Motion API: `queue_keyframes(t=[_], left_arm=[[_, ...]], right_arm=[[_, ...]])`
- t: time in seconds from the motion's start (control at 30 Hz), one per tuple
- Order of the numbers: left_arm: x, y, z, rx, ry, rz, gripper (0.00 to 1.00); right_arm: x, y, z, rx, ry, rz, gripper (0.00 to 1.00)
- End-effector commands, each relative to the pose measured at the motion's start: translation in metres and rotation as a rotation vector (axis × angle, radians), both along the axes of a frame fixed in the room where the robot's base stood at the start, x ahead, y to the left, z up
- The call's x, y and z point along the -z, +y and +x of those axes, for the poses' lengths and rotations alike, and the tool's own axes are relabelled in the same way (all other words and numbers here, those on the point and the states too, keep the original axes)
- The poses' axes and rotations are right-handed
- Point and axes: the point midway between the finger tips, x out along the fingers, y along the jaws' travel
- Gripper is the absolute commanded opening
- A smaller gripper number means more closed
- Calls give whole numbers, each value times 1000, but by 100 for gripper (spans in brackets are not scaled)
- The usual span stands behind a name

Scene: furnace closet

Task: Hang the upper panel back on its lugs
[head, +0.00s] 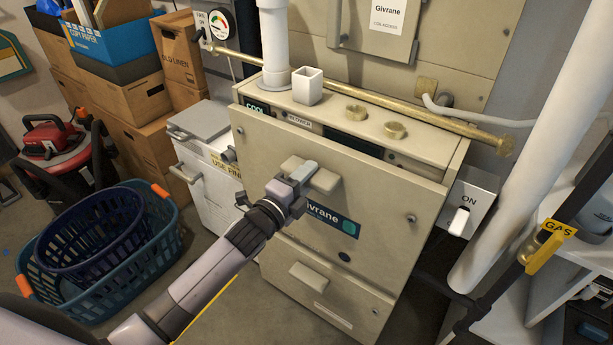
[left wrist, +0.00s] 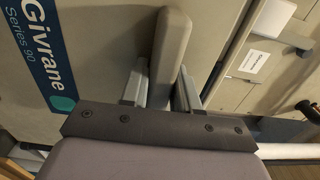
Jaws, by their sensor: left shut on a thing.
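The upper panel (head: 270,150) is a beige sheet with a blue "Givrane" label and screws near its corners. It stands upright across the front of the furnace. A strip with labels and a dark gap shows along its top edge. My left gripper (head: 298,178) is shut on the panel's handle (head: 325,181). In the left wrist view the fingers (left wrist: 160,92) lie on both sides of the handle (left wrist: 171,55), beside the label (left wrist: 38,50). I cannot make out the lugs, or whether the panel is seated on them. My right gripper is not in view.
A white cup (head: 308,86) and two brass rings (head: 355,112) sit on the furnace top. The lower panel (head: 335,287) is below. An ON switch box (head: 470,205) and a yellow-tagged gas pipe (head: 545,250) stand right. Baskets (head: 100,285) and a white bin (head: 205,190) stand left.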

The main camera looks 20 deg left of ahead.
Motion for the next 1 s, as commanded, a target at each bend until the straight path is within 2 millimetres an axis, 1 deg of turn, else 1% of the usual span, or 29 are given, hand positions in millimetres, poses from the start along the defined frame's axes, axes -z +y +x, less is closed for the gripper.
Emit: queue_keyframes(t=[0.03, 0.93, 0.97, 1.0], left_arm=[[-5, -1, 1, 3, -13, -5, 0], [18, -1, 1, 2, -13, -6, 0], [17, -1, 1, 2, -13, -6, 37], [17, -1, 1, 2, -13, -6, 50]], right_arm=[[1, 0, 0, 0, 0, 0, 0], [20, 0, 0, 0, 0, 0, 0], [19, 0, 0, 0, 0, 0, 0], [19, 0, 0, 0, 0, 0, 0]])
